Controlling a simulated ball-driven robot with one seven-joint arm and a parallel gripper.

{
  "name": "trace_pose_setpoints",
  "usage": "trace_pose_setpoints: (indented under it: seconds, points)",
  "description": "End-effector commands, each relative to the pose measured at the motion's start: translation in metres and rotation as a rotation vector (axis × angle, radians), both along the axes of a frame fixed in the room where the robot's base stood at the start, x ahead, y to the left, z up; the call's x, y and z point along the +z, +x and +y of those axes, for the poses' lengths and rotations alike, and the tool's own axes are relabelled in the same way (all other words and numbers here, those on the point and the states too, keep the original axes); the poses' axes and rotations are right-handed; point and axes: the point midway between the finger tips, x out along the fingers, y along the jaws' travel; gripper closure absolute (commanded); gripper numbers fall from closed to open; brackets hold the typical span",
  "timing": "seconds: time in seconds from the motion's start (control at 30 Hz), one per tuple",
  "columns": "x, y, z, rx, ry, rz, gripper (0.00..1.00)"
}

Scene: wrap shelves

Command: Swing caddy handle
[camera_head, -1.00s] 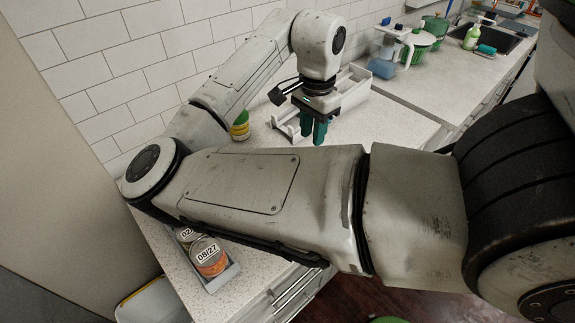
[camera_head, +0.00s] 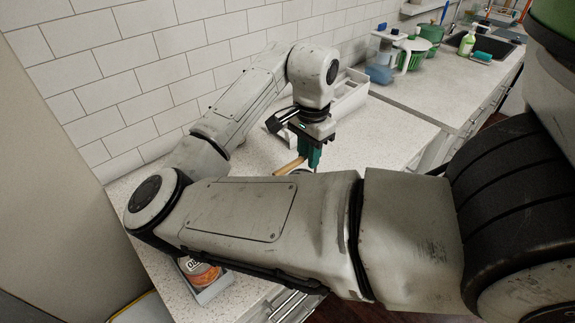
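My gripper (camera_head: 312,165) has teal fingers pointing down over the counter. A tan wooden rod (camera_head: 290,166), perhaps the caddy handle, shows just left of the fingertips. I cannot tell whether the fingers hold it, touch it or are only near it. The finger gap is not clear from this side. My own forearm hides whatever lies below the rod, so the caddy body cannot be made out there. A white open box (camera_head: 350,94) stands behind my gripper against the tiled wall; I cannot tell whether it is the caddy.
The speckled counter (camera_head: 385,135) is clear right of my gripper. A grey tray (camera_head: 214,290) with a labelled can (camera_head: 203,272) sits at the front left edge. A blue-and-white jug (camera_head: 380,72), green containers, a soap bottle (camera_head: 467,42) and the sink are farther right.

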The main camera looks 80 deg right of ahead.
Motion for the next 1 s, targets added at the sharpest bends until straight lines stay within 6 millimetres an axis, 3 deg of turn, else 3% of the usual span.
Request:
trace_pose_setpoints:
  seconds: [0.17,1.0]
  points:
    - [0.0,0.0,0.0,0.0,0.0,0.0,0.93]
    - [-0.004,0.02,-0.013,0.002,0.0,0.0,0.93]
